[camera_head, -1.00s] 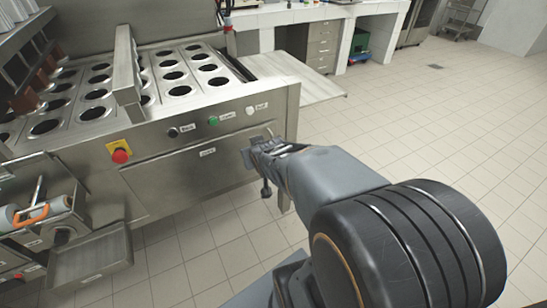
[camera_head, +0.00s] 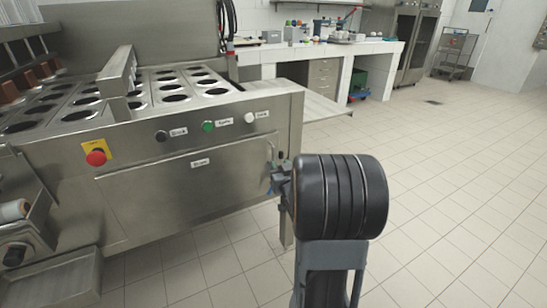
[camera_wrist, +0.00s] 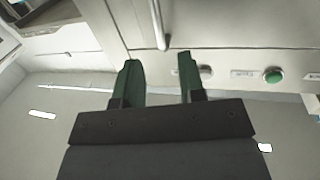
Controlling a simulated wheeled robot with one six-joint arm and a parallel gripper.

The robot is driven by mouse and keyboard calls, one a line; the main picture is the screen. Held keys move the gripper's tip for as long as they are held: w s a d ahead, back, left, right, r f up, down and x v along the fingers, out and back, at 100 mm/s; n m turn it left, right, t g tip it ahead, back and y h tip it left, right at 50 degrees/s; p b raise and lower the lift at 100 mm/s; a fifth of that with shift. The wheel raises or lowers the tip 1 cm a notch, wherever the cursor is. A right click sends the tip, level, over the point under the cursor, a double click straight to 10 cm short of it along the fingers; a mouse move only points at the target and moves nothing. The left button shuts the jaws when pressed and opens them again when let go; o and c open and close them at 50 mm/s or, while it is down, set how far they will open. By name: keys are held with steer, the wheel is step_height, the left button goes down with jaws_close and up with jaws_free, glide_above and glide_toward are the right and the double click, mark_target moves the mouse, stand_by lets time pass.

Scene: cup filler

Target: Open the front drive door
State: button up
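The front drive door (camera_head: 170,185) is the wide steel panel with a small label on the machine's front, and it looks shut. Its upright bar handle (camera_head: 271,151) is near the right end. The handle also shows in the wrist view (camera_wrist: 158,24), where its end lies between the fingertips in the picture. My gripper (camera_wrist: 159,62) is open, with two green fingers apart and nothing clamped between them. In the head view my gripper (camera_head: 277,178) is at the handle's lower part, largely hidden by my wrist. I cannot tell whether it touches the handle.
Above the door are a black knob (camera_head: 161,136), a green button (camera_head: 208,127) and a white button (camera_head: 250,118). A red emergency stop (camera_head: 96,158) is at left. A metal shelf (camera_head: 318,108) juts out at right. The tiled floor (camera_head: 450,190) is clear.

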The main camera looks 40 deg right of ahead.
mark_target(274, 154)
steer(key=b+x, duration=0.1)
steer(key=x, duration=0.7)
steer(key=shift+c, duration=0.5)
jaws_close()
